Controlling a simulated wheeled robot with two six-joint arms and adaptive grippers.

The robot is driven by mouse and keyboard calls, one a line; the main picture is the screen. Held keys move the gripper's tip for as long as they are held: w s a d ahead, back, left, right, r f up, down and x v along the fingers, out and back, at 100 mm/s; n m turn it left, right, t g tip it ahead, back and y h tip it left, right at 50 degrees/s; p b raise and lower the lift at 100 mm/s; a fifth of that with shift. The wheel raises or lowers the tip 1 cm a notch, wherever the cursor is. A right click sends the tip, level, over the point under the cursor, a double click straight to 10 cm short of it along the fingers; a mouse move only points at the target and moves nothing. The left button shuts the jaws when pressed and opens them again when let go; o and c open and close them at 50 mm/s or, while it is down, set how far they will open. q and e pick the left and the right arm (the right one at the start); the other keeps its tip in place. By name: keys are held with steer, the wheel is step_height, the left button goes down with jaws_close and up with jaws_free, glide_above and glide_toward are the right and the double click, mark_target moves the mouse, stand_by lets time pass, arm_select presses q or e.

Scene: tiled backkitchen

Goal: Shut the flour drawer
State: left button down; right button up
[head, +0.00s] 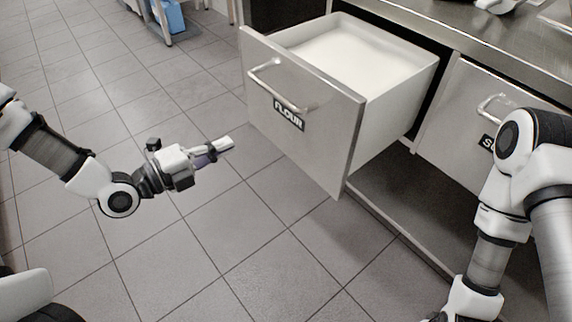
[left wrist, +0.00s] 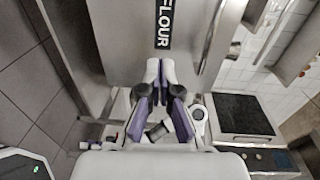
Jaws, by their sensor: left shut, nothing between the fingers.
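The flour drawer (head: 305,105) stands pulled out from under the steel counter in the head view, with white contents inside. Its grey front carries a bar handle (head: 277,88) and a black FLOUR label (head: 289,114). My left gripper (head: 229,143) is shut and empty, in front of the drawer front and apart from it, pointing toward it. In the left wrist view the shut fingers (left wrist: 164,68) point at the drawer front (left wrist: 125,40), just below the FLOUR label (left wrist: 164,22). My right arm comes in at the lower right of the head view; its gripper is cut off by the bottom edge.
A second drawer (head: 462,115) with its own handle (head: 497,105) sits shut to the right, partly behind my right arm. The steel counter (head: 470,40) runs above. A blue container (head: 169,17) is at the top left. The tiled floor before the drawer is clear.

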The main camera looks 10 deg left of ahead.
arm_select(q)
steer(key=a+f+b, duration=0.1)
steer(key=f, duration=0.1)
steer(key=t+b, duration=0.1)
steer(key=b, duration=0.4)
glide_toward(283, 112)
steer(key=x, duration=0.6)
steer(key=shift+w+d, duration=0.4)
steer(key=shift+w, duration=0.1)
steer(key=shift+r, duration=0.1)
arm_select(e)
step_height(283, 112, down, 8)
steer(key=shift+w, duration=0.25)
steer(key=shift+f, duration=0.1)
